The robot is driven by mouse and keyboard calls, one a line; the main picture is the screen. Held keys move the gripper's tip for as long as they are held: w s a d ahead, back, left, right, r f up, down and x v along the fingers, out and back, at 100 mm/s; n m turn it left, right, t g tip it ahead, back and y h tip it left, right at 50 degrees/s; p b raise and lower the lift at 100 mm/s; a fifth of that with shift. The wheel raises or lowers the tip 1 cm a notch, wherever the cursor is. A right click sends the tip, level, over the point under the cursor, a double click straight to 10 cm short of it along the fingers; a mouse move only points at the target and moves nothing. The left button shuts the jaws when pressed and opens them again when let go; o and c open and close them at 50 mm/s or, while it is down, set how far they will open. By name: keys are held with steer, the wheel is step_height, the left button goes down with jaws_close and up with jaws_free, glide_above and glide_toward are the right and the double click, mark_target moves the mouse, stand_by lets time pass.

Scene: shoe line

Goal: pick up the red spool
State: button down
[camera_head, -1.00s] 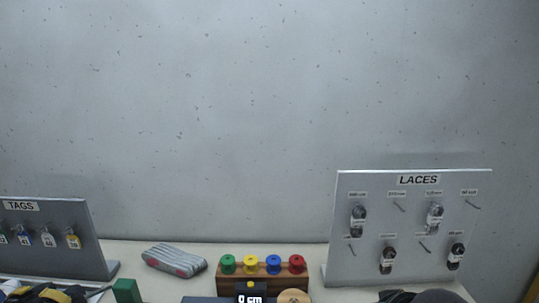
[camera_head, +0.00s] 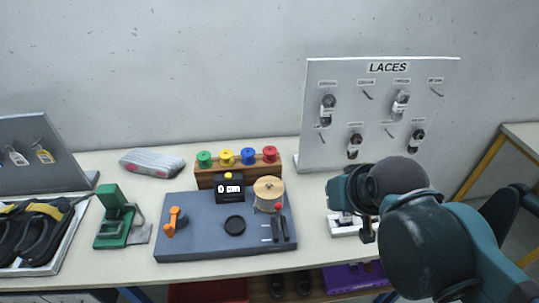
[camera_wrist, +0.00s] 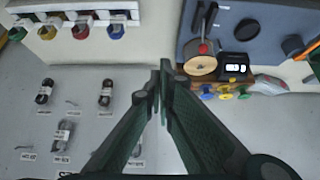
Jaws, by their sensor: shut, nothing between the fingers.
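The red spool (camera_head: 270,154) stands at the right end of a wooden rack (camera_head: 206,180), in a row with a blue (camera_head: 248,156), a yellow (camera_head: 227,158) and a green spool (camera_head: 204,159). My gripper (camera_wrist: 161,68) shows in the wrist view with its fingers together and empty. In the head view my arm is to the right of the rack, in front of the LACES board, and the fingertips cannot be made out. In the wrist view part of the spool row shows right of the fingers; I cannot pick out the red spool there.
A grey work mat (camera_head: 200,237) with a black display box (camera_head: 229,188) and a large wooden reel (camera_head: 268,188) lies in front of the rack. The LACES board (camera_head: 375,80) stands behind my arm. A green tool (camera_head: 116,215) and a shoe tray (camera_head: 66,238) are at left.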

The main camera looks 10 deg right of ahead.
steer(key=c, duration=3.1)
jaws_free()
steer(key=shift+c, duration=0.2)
steer(key=o, duration=1.6)
steer(key=shift+c, duration=0.2)
